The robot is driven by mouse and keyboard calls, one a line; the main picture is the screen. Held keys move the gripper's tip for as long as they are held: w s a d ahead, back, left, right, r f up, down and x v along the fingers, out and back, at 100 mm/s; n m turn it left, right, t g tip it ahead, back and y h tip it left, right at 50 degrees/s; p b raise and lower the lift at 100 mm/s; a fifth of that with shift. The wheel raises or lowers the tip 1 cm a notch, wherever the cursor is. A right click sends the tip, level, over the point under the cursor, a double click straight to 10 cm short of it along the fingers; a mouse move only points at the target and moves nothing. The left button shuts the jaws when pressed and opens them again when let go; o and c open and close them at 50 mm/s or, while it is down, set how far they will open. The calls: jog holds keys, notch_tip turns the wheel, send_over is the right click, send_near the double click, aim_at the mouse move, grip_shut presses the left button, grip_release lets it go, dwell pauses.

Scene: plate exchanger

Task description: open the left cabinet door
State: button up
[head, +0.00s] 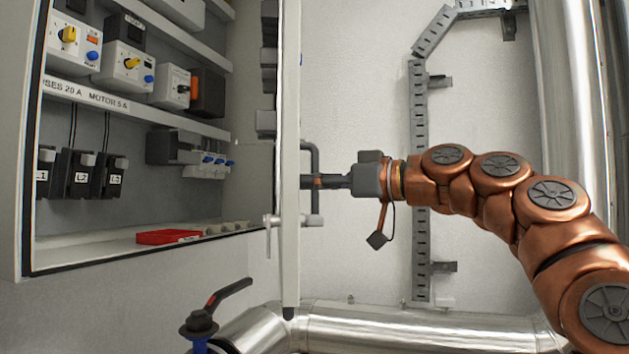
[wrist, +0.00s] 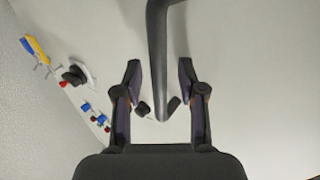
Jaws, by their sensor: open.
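The cabinet door (head: 290,120) stands swung out from the cabinet (head: 22,130) and shows nearly edge-on, so the cabinet's inside is visible. A dark grey bar handle (head: 314,155) sticks out from the door's right side. My gripper (head: 310,181) reaches the handle from the right. In the wrist view, my gripper (wrist: 160,66) is open, with one finger on each side of the handle (wrist: 158,45). Gaps show between the fingers and the bar. The pale door face (wrist: 240,80) fills most of that view.
Inside the cabinet are switches, breakers and a red object (head: 167,237) on its floor. A metal pipe (head: 400,325) runs below the door, with a black-handled valve (head: 205,320) at lower left. A grey cable tray (head: 419,150) runs up the wall behind my arm.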

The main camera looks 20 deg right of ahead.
grip_shut()
dwell(0.3)
dwell(0.5)
